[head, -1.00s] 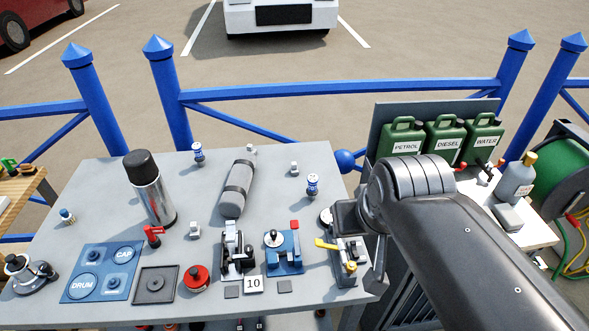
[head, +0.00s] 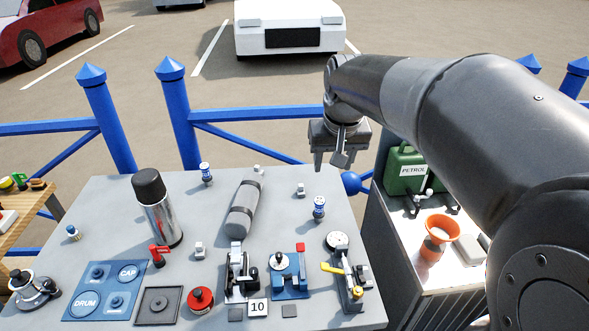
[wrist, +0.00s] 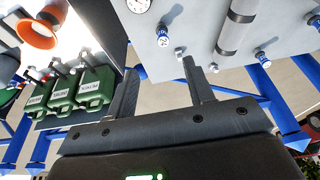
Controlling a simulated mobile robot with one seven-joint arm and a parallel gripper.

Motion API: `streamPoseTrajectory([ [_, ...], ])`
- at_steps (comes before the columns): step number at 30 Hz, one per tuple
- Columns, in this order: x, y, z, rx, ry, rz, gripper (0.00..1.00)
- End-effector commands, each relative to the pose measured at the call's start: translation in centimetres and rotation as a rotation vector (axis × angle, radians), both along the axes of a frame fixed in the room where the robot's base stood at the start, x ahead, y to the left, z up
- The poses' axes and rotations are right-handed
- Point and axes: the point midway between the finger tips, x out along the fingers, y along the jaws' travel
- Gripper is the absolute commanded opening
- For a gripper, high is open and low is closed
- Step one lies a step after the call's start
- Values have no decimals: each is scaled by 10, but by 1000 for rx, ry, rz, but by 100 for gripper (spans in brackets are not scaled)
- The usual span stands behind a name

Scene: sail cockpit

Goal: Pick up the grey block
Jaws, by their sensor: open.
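A flat grey block (head: 472,248) lies on the white top of the right-hand cabinet, beside an orange funnel (head: 438,234). My arm covers part of the area around it. I cannot pick it out in the wrist view. My gripper (head: 329,160) is open and empty, held in the air near the far right corner of the grey table, well apart from the block. In the wrist view its two fingers (wrist: 162,85) stand apart with nothing between them.
The grey table (head: 110,205) carries a steel flask (head: 160,215), a grey strapped roll (head: 243,210), clamps and small fittings. A blue fence (head: 250,115) runs behind the table.

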Motion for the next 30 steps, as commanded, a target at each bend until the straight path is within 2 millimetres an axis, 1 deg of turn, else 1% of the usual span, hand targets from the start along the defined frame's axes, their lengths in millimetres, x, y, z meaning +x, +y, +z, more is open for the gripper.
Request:
streamPoseTrajectory([
  [1,19,2,-5,-1,21,2,48],
  [5,60,8,-18,-1,63,4,48],
  [8,92,13,-31,-1,94,6,48],
  [12,133,19,-55,-2,139,9,48],
  [14,151,22,-67,-3,158,9,48],
  [18,188,30,-101,-4,202,11,48],
  [21,210,35,-125,-5,231,12,48],
  [24,227,39,-146,-6,254,12,48],
  [27,237,41,-160,-6,269,13,48],
  [30,243,42,-168,-7,277,13,48],
])
